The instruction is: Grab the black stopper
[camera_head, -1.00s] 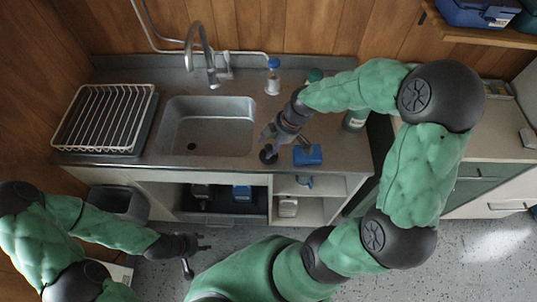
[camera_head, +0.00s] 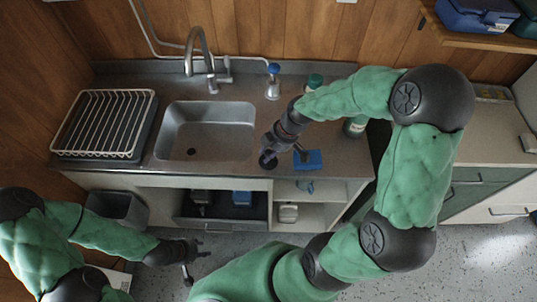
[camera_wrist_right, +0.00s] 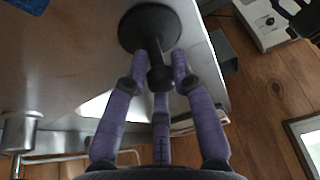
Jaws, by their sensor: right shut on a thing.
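The black stopper (camera_wrist_right: 150,25) is a round dark disc with a stem and knob, seen close up in the right wrist view. In the head view it is a small dark disc (camera_head: 267,162) near the counter's front edge, right of the sink. My right gripper (camera_wrist_right: 158,72) has its purple fingers shut around the stem and knob; in the head view it points down over the stopper (camera_head: 270,150). I cannot tell whether the disc touches the counter. My left gripper (camera_head: 194,258) is low in front of the cabinet, empty, with its fingers spread.
A blue sponge (camera_head: 308,160) lies just right of the stopper. The sink (camera_head: 205,128) and a white dish rack (camera_head: 104,122) are to the left. A blue-capped bottle (camera_head: 273,82) and green-capped bottles (camera_head: 314,81) stand behind. The counter between sink and sponge is mostly clear.

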